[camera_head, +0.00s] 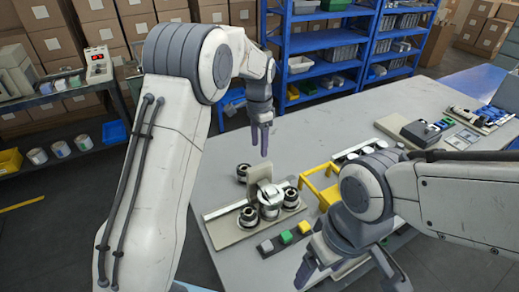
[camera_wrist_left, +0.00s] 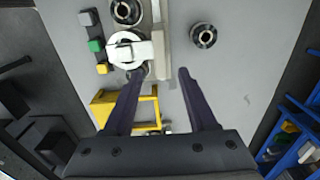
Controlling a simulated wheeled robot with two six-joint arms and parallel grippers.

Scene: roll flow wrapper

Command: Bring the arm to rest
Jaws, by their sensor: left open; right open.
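My left gripper (camera_head: 262,140) is open and empty, pointing down above the back of the roll device (camera_head: 230,228) in the head view. In the left wrist view its fingers (camera_wrist_left: 160,72) are spread apart with nothing between them. The roll device has a beige base, an upright plate and several dark-and-silver rollers around a white roll (camera_head: 269,199). The white roll also shows in the left wrist view (camera_wrist_left: 124,48). My right gripper (camera_head: 350,274) is open near the bottom of the head view, with no object visible between its fingers.
A separate roller (camera_wrist_left: 203,36) sits on the grey table (camera_head: 330,120). Blue shelves (camera_head: 318,40) stand behind. The table's back middle is clear.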

